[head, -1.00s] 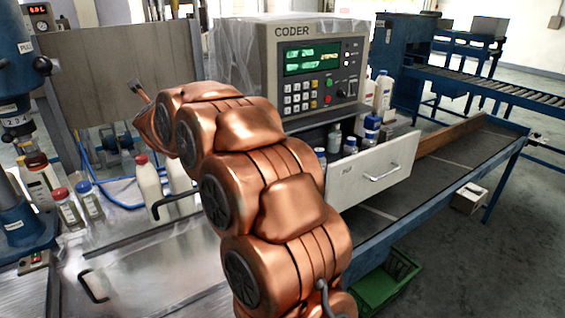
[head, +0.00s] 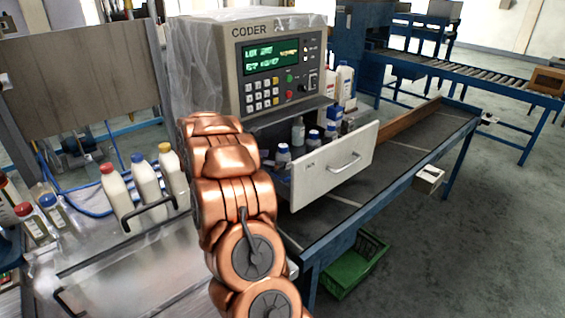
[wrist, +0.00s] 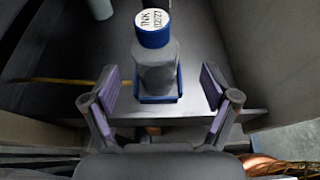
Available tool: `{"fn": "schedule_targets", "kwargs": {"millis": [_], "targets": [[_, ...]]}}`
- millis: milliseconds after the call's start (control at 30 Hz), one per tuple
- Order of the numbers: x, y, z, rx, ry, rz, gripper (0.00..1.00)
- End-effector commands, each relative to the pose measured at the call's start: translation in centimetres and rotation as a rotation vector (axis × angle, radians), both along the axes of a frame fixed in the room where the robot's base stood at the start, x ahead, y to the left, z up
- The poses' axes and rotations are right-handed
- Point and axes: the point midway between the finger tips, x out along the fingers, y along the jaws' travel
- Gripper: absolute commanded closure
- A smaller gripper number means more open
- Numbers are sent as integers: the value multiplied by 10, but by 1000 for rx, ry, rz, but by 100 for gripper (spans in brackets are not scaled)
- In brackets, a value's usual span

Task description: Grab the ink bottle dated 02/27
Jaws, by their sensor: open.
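In the wrist view an upright grey bottle (wrist: 158,66) has a blue cap with a white label. The label reads "INK" and a date that looks like 02/27; its first digit is unclear. The bottle's base sits in a small blue holder (wrist: 158,98). My gripper (wrist: 158,84) is open, with one purple-padded finger on each side of the bottle and visible gaps between. In the head view the open drawer (head: 334,166) holds several bottles, some with blue caps (head: 313,136). My copper arm hides my gripper there, and I cannot match the bottle between views.
The coder machine (head: 275,62) stands above the drawer. White bottles (head: 345,82) stand beside it. Several capped bottles (head: 146,182) stand on the bench at left. A green crate (head: 355,266) sits on the floor below. The dark bench top (head: 410,165) at right is largely clear.

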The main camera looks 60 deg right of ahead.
Motion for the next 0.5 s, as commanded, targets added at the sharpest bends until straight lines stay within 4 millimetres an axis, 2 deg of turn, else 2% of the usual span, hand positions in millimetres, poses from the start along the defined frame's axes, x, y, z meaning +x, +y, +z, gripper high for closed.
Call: {"fn": "schedule_targets", "kwargs": {"millis": [333,500], "targets": [[-4,-24,-5,-2,1,0,14],[-6,-39,-15,2,3,2,14]]}}
